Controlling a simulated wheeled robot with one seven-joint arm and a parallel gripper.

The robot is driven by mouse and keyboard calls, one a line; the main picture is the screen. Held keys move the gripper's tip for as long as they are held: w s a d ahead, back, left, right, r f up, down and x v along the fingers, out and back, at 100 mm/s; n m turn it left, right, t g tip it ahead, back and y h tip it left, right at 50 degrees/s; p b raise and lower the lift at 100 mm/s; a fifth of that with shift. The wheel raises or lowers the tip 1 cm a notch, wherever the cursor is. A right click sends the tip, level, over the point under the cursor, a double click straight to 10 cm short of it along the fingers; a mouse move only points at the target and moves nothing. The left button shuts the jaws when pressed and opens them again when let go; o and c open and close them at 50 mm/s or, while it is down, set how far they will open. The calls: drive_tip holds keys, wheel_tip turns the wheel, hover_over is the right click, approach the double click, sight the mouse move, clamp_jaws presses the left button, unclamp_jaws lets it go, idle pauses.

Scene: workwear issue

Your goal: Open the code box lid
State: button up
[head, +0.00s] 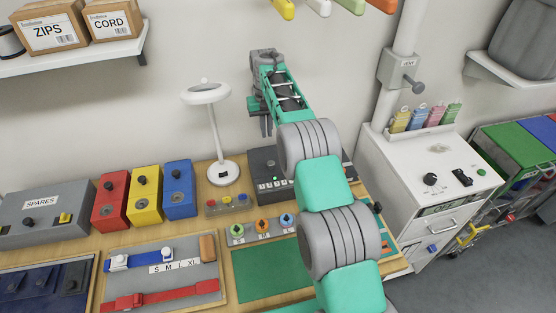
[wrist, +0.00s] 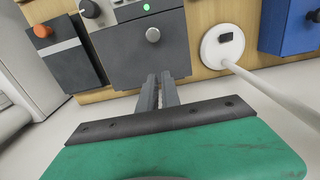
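The code box (head: 262,161) is a dark grey box on the bench right of the lamp. It has a row of small code windows and a lit green light in front; my arm hides its right part. In the wrist view, its flat dark lid (wrist: 143,58) looks closed, with a round silver knob and the green light (wrist: 152,7) beyond it. My gripper (head: 266,134) hangs above and behind the box, apart from it. In the wrist view, the two grey fingers of my gripper (wrist: 160,77) point toward the lid's near edge, with a narrow gap and nothing between them.
A white lamp (head: 215,130) stands close left of the code box. Blue (head: 179,202), yellow and red boxes stand further left. In the wrist view, a second dark box with an orange knob (wrist: 42,31) stands beside the code box. A white cabinet (head: 420,175) is at right.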

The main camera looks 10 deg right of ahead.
drive_tip(key=shift+w+r, duration=0.3)
drive_tip(key=shift+r, duration=0.65)
drive_tip(key=shift+r, duration=0.1)
drive_tip(key=shift+w+r, duration=0.3)
drive_tip(key=shift+r, duration=0.6)
drive_tip(key=o, duration=1)
drive_tip(key=shift+c, duration=0.2)
